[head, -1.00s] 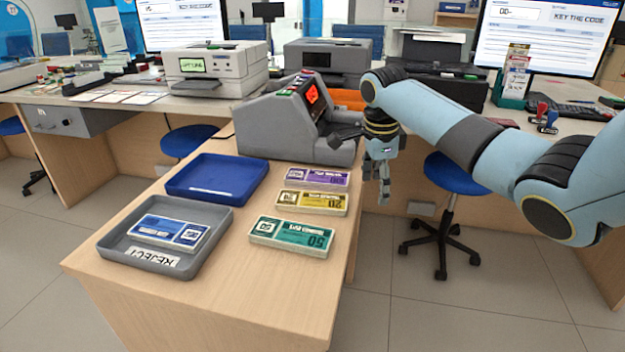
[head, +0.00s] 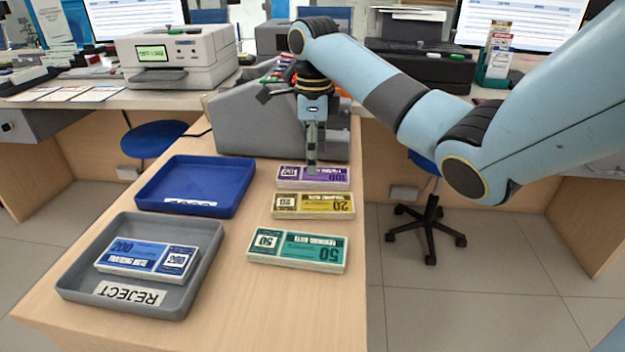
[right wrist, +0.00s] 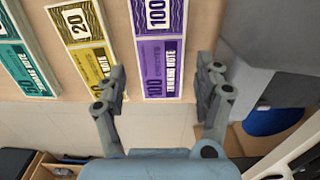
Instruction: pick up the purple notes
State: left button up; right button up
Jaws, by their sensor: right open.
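The purple notes (head: 330,178) lie flat on the wooden counter in front of the grey counting machine, behind the yellow notes. My right gripper (head: 312,168) points down above them in the head view and hides a small part of them. In the right wrist view the purple notes (right wrist: 160,50) lie ahead, with their near end between the two open fingers of my right gripper (right wrist: 163,85). The fingers look empty. I cannot tell their exact height above the notes. My left gripper is not in view.
Yellow notes (head: 312,206) and green notes (head: 300,250) lie in front of the purple notes. A blue tray (head: 165,190) and a grey reject tray (head: 75,270) holding blue notes (head: 140,258) are to the left. The grey counting machine (head: 240,130) stands close behind.

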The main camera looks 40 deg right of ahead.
aim_at(313, 177)
notch_tip(313, 177, down, 4)
jog(key=shift+f+b, duration=0.2)
jog(key=shift+b, duration=0.5)
jog(key=shift+f, duration=0.1)
jog(key=shift+c, duration=1.3)
jog(key=c, duration=0.7)
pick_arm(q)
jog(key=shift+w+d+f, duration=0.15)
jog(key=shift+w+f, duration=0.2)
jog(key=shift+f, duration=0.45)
pick_arm(e)
jog(key=shift+c, duration=0.2)
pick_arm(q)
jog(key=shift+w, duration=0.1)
pick_arm(e)
jog(key=shift+r, duration=0.25)
